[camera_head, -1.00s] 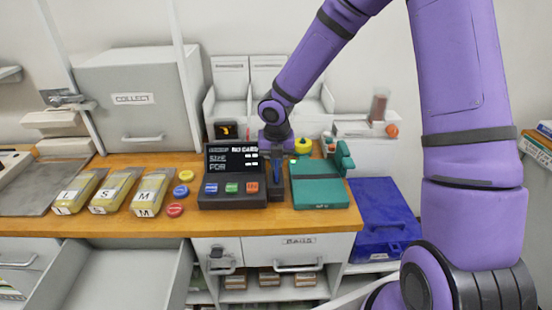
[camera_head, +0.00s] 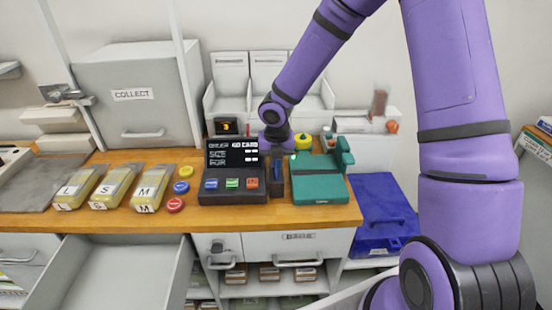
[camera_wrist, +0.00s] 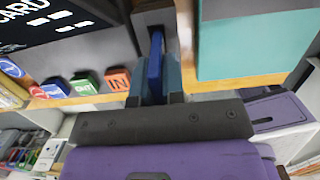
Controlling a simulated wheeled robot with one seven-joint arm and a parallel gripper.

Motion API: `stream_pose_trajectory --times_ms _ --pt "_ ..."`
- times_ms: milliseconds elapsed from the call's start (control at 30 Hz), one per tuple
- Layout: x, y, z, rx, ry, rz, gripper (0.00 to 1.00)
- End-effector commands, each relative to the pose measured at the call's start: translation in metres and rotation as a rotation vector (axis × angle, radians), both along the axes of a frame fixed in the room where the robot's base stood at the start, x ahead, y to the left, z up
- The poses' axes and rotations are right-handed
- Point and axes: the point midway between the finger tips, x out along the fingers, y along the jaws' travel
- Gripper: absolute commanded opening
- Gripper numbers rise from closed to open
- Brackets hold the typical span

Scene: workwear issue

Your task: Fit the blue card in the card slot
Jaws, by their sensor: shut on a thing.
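My gripper (camera_wrist: 154,88) is shut on the blue card (camera_wrist: 155,62), which stands on edge between the fingers in the wrist view. The card's far end points at the dark card slot block (camera_wrist: 152,17) and appears to meet it; how deep it sits I cannot tell. In the head view the card (camera_head: 277,171) is a thin blue strip above the slot block (camera_head: 276,190), right of the black terminal (camera_head: 232,192). The terminal's screen (camera_head: 231,153) appears to read "NO CARD".
A teal box (camera_head: 319,188) stands close on the slot's right. The terminal's blue, green and red buttons (camera_head: 231,184) are close on its left. Yellow packs (camera_head: 115,188) and coloured discs (camera_head: 175,205) lie further left. An open drawer (camera_head: 110,275) juts out below the counter (camera_head: 250,220).

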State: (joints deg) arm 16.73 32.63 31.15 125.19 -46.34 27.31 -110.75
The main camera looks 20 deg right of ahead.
Motion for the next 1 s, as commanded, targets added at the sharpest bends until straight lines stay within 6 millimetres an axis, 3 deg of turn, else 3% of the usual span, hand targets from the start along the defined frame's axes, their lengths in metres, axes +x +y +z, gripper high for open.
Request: stream_pose_trajectory --times_ms 1000 --pt "-0.0001 0.0003 -0.0103 0.000 0.000 0.000 0.00"
